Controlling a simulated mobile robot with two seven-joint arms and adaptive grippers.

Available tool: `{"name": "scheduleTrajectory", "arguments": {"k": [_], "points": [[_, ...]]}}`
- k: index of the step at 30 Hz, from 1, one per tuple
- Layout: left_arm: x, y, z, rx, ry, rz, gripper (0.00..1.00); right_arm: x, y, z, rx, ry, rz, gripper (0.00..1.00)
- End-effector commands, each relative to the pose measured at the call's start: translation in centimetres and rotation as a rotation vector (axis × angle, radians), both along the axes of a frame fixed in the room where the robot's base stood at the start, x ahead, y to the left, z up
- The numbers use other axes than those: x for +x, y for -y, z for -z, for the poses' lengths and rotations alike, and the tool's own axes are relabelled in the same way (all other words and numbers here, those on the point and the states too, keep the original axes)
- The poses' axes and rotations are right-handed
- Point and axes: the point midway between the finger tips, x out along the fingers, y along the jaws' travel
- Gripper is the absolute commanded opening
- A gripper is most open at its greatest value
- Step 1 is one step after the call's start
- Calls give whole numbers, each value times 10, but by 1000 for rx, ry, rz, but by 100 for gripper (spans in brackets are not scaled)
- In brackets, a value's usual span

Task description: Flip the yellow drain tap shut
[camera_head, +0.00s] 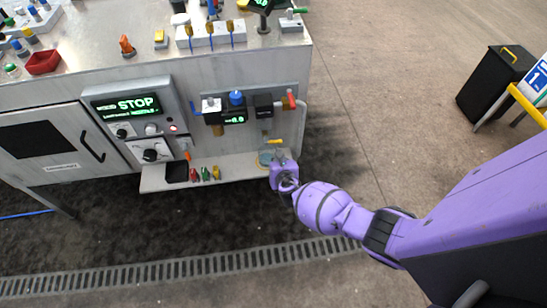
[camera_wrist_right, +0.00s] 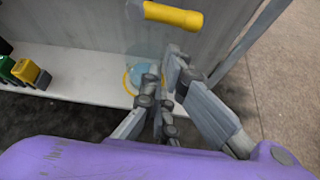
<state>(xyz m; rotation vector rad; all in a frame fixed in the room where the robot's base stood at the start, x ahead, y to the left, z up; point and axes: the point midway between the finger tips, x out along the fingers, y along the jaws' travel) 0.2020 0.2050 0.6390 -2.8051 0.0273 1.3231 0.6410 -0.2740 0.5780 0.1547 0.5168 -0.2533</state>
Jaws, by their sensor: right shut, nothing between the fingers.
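The yellow drain tap (camera_head: 274,142) is a small yellow lever low on the front panel of the grey machine, above the right end of its shelf. In the right wrist view the yellow lever (camera_wrist_right: 173,15) lies roughly crosswise at the top edge. My right gripper (camera_head: 272,164) is just below the tap in the head view. In the right wrist view its fingers (camera_wrist_right: 163,95) are shut and empty, below the lever and apart from it in the picture. My left gripper is not in view.
A bluish see-through vessel with a yellow ring (camera_wrist_right: 131,80) stands on the shelf (camera_wrist_right: 70,70), partly behind the fingers. Green and yellow blocks (camera_wrist_right: 31,73) sit on the shelf's left. Above the tap are a blue-knobbed regulator (camera_head: 236,98) and a red lever (camera_head: 291,99).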

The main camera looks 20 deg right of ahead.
Motion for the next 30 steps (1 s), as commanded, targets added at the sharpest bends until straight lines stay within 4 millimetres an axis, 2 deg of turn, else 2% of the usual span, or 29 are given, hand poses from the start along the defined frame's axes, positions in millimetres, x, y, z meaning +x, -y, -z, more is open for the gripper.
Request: {"name": "scheduleTrajectory", "arguments": {"k": [1,3,4,6,9,13,19,24,30], "points": [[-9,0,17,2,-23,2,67,-6,4,21,0,-12,-1,0],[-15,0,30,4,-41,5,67,-6,9,33,-1,-11,0,0],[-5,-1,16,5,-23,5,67,-14,6,20,0,-8,1,0],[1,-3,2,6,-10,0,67,-24,2,-1,4,3,0,0],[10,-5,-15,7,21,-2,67,-42,-3,-16,3,7,0,0],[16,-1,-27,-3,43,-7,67,-63,-8,-26,2,5,0,0],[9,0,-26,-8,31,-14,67,-82,-12,-32,1,0,1,0],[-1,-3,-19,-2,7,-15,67,-85,-13,-32,0,-1,0,0],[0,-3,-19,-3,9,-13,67,-85,-13,-31,0,-2,1,0]]}}
